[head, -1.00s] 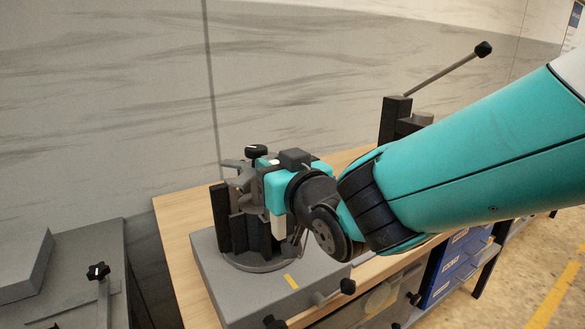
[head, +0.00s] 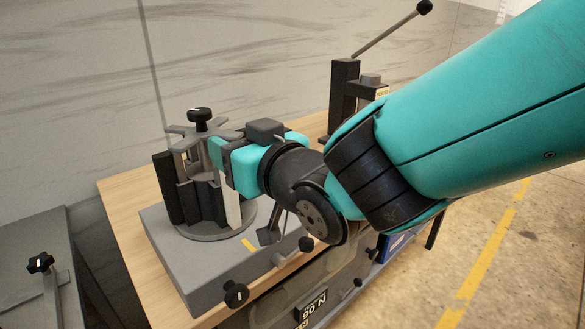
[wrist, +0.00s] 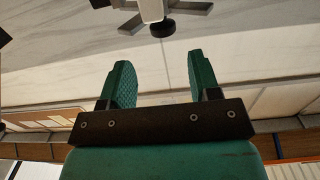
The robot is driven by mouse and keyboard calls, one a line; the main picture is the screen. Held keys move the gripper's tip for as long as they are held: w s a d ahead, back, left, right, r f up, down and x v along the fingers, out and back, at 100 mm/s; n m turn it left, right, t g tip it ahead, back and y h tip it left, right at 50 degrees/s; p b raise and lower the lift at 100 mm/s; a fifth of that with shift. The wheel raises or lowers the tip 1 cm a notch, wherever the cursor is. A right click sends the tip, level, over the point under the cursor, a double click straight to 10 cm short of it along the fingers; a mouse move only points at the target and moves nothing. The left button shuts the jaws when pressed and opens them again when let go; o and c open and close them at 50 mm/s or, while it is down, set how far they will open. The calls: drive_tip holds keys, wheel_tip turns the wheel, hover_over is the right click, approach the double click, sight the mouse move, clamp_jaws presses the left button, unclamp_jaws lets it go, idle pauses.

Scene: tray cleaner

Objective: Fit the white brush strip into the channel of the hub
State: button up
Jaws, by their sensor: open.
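The hub (head: 213,234) stands upright on a grey box, with black strips (head: 168,188) around it and a grey spider top under a black knob (head: 200,115). The white brush strip (head: 233,208) stands upright at the hub's right side, its upper part hidden by my gripper (head: 216,153). I cannot tell how fully it sits in the channel. My gripper reaches in from the right, close to the hub's upper part. In the wrist view its two fingers (wrist: 158,78) are apart with nothing between them. A white end, likely the strip's (wrist: 151,10), shows beyond the fingertips, near the knob (wrist: 163,29).
The grey box (head: 190,278) rests on a wooden bench (head: 122,195) and has black knobs on its front. A black lever press (head: 343,90) stands behind to the right. A separate grey bench (head: 35,225) is at the left. A marble-patterned wall is behind.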

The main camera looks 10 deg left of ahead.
drive_tip(key=b+v, duration=0.2)
drive_tip(key=v, duration=0.9)
drive_tip(key=shift+s+d, duration=0.2)
drive_tip(key=shift+d, duration=0.05)
drive_tip(key=shift+w+r, duration=0.1)
drive_tip(key=d+f+m+g+h+p, duration=0.25)
drive_tip(key=d+f+g+h, duration=0.35)
drive_tip(key=d, duration=0.5)
drive_tip(key=s+d+f+g+h, duration=0.1)
drive_tip(key=s+d+g+h, duration=0.2)
drive_tip(key=s+d+g, duration=0.2)
drive_tip(key=s+d, duration=0.3)
drive_tip(key=s, duration=0.1)
drive_tip(key=shift+d+f+g, duration=0.2)
drive_tip(key=shift+f+g, duration=0.1)
